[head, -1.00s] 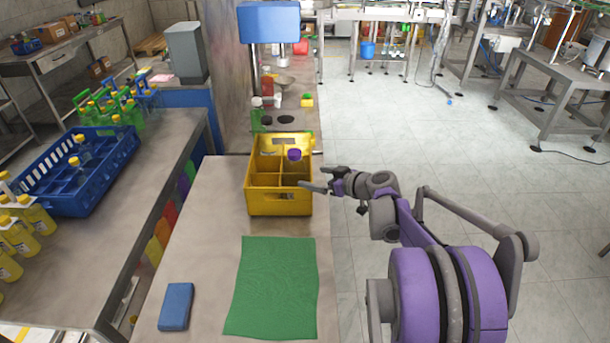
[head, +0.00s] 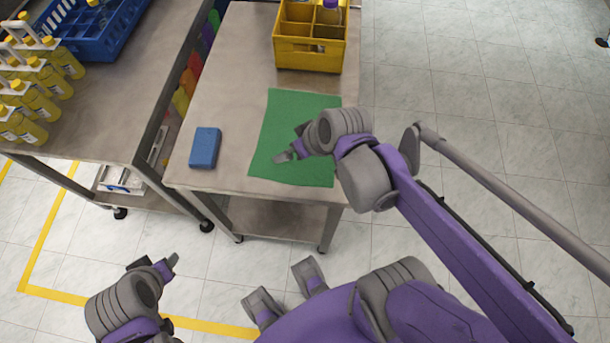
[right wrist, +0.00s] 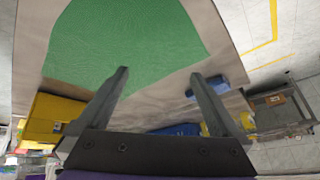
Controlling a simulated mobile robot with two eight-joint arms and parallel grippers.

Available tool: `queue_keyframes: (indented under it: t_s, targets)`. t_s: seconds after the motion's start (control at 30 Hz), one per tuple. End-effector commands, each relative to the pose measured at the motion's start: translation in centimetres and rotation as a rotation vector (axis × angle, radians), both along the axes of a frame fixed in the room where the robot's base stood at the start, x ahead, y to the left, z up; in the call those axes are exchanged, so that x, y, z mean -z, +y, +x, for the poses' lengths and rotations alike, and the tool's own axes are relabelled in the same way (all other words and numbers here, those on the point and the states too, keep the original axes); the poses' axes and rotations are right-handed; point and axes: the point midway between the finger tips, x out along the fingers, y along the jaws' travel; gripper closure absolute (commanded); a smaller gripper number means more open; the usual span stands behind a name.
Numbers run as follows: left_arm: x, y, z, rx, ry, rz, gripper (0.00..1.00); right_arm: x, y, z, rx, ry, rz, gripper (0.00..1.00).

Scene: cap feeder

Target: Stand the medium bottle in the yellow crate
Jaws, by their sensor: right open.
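The yellow crate (head: 310,56) stands on the steel table at the top of the head view, cut off by the frame edge. A bottle with a purple cap (head: 329,15) stands in its right rear compartment, apparently upright; its top is cut off. I cannot tell its size class. My right gripper (head: 288,155) is open and empty above the green cloth, well in front of the crate. The right wrist view shows its spread fingers (right wrist: 160,74) and the crate (right wrist: 48,112) at lower left. My left gripper (head: 165,265) is low at the left, away from the table; its jaw state is unclear.
A green cloth (head: 270,160) and a blue block (head: 205,147) lie on the table. On the left bench are a blue crate (head: 92,38) and several yellow bottles (head: 30,98).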

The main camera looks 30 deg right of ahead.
Motion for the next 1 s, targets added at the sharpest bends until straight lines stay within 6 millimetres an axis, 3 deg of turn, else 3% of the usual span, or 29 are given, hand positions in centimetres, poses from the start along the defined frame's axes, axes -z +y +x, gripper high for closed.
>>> queue_keyframes:
  t_s: [0.03,0.1,0.3,1.0]
  targets:
    - [0.0,0.0,0.0,0.0,0.0,0.0,0.5,0.7,1.2,-2.0,-0.002,0.024,-0.026,0.0]
    - [0.0,0.0,0.0,0.0,0.0,0.0,0.5,1.5,1.7,-4.0,0.016,0.046,-0.061,0.0]
    - [0.0,0.0,0.0,0.0,0.0,0.0,0.5,2.6,2.0,-6.6,0.053,0.061,-0.117,0.0]
    - [0.0,0.0,0.0,0.0,0.0,0.0,0.5,2.7,1.9,-6.7,0.06,0.062,-0.122,0.0]
